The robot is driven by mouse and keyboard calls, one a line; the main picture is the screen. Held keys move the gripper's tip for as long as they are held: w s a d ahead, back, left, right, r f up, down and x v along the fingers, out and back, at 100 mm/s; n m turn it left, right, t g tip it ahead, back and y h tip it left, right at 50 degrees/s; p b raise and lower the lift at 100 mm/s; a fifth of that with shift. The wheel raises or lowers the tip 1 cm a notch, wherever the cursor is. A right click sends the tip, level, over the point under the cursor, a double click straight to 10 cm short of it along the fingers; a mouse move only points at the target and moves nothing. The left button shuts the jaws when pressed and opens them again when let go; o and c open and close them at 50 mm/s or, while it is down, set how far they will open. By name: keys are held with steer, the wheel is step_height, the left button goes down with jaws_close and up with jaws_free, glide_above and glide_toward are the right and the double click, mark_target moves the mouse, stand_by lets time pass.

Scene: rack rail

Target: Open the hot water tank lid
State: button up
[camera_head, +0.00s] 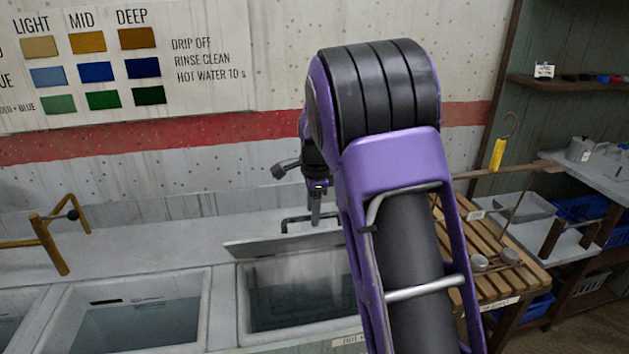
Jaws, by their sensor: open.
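The hot water tank (300,332) is at the lower middle, with a partly hidden label starting "HOT" on its front rim. Its opening shows dark water inside. The grey lid (265,246) is off the front of the opening, at its back edge; whether it is tilted or lies flat is hard to tell. A dark bar handle (290,219) stands on the lid. My gripper (315,216) points down at the handle, open, with its fingertips close to it; contact cannot be told. My purple arm hides the lid's right end and the tank's right side.
Another water-filled tank (125,347) lies to the left, with a yellow-brown rail (48,243) behind its far side. A slatted wooden rack (505,280) stands right of my arm. A yellow hanging tag (497,155) and shelves are farther right. A colour chart sign is on the wall.

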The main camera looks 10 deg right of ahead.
steer(key=s+r, duration=0.3)
steer(key=r, duration=1.2)
steer(key=shift+r, duration=0.15)
